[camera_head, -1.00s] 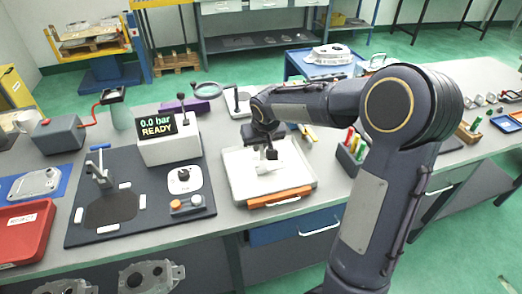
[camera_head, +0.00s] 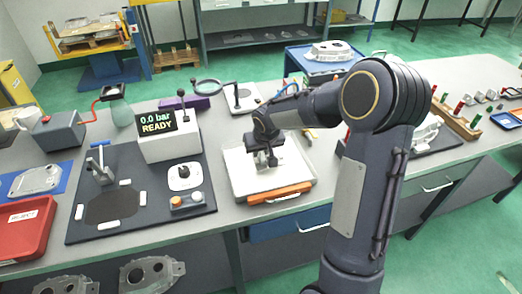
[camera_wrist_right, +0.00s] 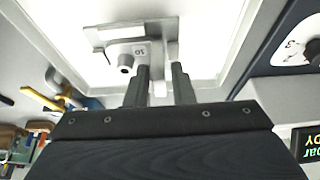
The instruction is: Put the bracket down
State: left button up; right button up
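A grey metal bracket (camera_wrist_right: 120,52) with a round boss and the marking 10 is just beyond my right fingertips in the right wrist view. It is over the white tray (camera_wrist_right: 75,50), which has an orange front handle in the head view (camera_head: 237,181). My right gripper (camera_head: 267,160) points down inside the tray's outline and hides most of the bracket there. In the right wrist view the two fingers (camera_wrist_right: 160,72) stand a little apart beside the bracket. Whether they clamp part of it is unclear, as is whether the bracket touches the tray floor. My left gripper is out of view.
Left of the tray are a dark fixture plate (camera_head: 143,217) and a display box (camera_head: 168,145) reading 0.0 bar READY. A red tray (camera_head: 25,232) is at the far left. A magnifier (camera_head: 208,87) stands behind.

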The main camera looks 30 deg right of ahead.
jog(key=shift+o, duration=0.7)
jog(key=shift+r, duration=0.35)
jog(key=v, duration=1.1)
jog(key=s+a+y, duration=0.2)
jog(key=s+a, duration=0.3)
jog(key=s, duration=0.7)
jog(key=s+a+n+t+y, duration=0.1)
jog(key=s+a+y, duration=0.2)
jog(key=s, duration=1)
jog(key=shift+a+f, duration=0.4)
jog(key=shift+a, duration=0.85)
